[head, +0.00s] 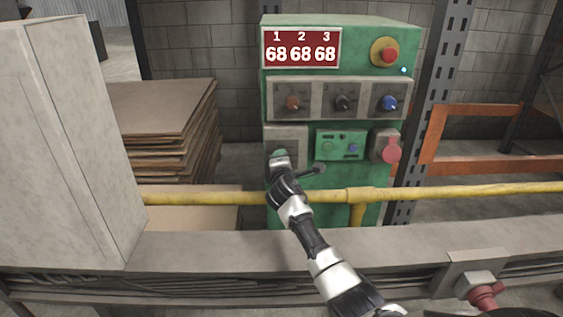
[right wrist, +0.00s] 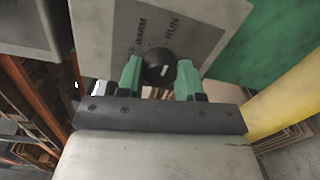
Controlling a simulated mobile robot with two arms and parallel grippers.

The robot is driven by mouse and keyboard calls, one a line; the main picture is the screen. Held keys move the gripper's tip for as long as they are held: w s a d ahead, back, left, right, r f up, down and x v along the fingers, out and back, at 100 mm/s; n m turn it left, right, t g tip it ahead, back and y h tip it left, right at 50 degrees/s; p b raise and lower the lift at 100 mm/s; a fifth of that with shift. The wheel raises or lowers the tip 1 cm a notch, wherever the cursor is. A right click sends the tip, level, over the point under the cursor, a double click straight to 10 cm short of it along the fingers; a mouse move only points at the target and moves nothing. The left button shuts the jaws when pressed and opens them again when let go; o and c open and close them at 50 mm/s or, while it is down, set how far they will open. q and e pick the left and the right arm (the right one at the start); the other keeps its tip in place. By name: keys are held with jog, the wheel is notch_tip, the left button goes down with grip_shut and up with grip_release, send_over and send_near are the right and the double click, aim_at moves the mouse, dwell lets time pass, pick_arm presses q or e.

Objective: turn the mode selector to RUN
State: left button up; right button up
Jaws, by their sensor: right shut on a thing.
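The mode selector is a round black knob (right wrist: 159,67) with a short white mark. It sits on a grey plate (right wrist: 200,22) lettered WARM and RUN, with a partly hidden label at left. My right gripper (right wrist: 159,75) has its green fingers on either side of the knob and is shut on it. Exactly which label the white mark points to, I cannot tell. In the head view my right gripper (head: 279,155) is at the lower left plate (head: 285,133) of the green cabinet (head: 350,26), and hides the knob. My left gripper is out of view.
A yellow rail (head: 425,193) crosses in front of the cabinet, below the selector plate. Three dials (head: 343,102) and a red button (head: 388,55) are above. A red-pink knob (head: 390,150) is at right. A grey box (head: 65,140) stands at left.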

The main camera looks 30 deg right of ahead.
jog(key=shift+f, duration=0.1)
jog(key=o, duration=0.9)
jog(key=shift+o, duration=0.2)
jog(key=shift+s, duration=0.15)
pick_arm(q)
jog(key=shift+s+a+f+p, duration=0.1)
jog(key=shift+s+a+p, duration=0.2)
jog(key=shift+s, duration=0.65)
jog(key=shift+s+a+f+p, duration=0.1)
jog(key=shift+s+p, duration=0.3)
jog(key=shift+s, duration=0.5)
pick_arm(e)
jog(key=v, duration=1)
jog(key=shift+s+a, duration=0.15)
jog(key=shift+s, duration=0.1)
